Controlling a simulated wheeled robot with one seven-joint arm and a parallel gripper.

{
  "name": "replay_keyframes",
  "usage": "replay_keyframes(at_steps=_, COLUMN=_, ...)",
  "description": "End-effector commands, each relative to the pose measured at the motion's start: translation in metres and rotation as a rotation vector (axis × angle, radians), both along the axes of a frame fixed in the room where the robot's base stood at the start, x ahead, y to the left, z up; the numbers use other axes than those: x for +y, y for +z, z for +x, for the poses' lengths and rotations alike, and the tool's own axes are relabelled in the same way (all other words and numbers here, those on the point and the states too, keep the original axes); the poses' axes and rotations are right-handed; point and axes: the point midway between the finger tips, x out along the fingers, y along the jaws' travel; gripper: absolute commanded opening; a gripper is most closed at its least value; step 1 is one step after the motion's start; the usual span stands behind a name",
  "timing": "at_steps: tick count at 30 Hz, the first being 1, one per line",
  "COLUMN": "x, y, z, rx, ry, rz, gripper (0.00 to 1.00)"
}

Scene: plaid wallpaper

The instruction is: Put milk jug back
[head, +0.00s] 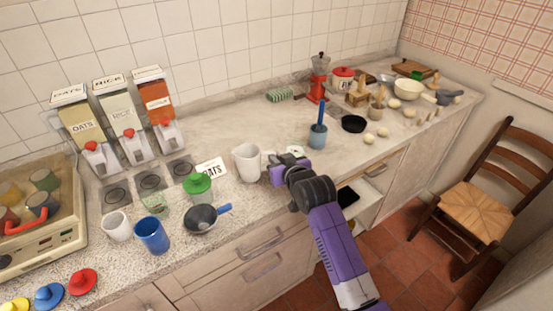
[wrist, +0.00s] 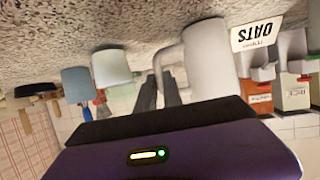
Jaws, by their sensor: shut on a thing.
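The milk jug is a plain white pitcher (head: 248,162) near the counter's front edge, just left of my gripper (head: 271,165). It appears upright. In the upside-down wrist view, the milk jug (wrist: 208,62) fills the middle, with its handle toward my dark fingers (wrist: 163,82). My gripper is shut on the handle; the exact contact is partly hidden. I cannot tell whether the jug's base touches the counter or is slightly above it.
An OATS card (head: 211,170) lies left of the jug. A blue container with a tool (head: 318,137) stands right. Open counter (head: 235,124) lies behind the jug.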

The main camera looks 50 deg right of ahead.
Motion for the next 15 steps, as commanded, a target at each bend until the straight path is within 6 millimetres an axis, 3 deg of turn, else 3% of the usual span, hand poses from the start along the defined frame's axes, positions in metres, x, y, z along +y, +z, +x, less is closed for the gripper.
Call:
replay_keyframes(at_steps=12, x=0.0, y=-0.0034, z=0.0006, rx=-0.004, ry=0.0, rz=-0.001, gripper=0.0)
replay_keyframes(at_steps=13, x=0.0001, y=-0.0034, z=0.0003, rx=-0.001, ry=0.0, rz=0.0, gripper=0.17)
replay_keyframes(at_steps=15, x=0.0001, y=-0.0033, z=0.0003, rx=-0.001, ry=0.0, rz=0.0, gripper=0.3)
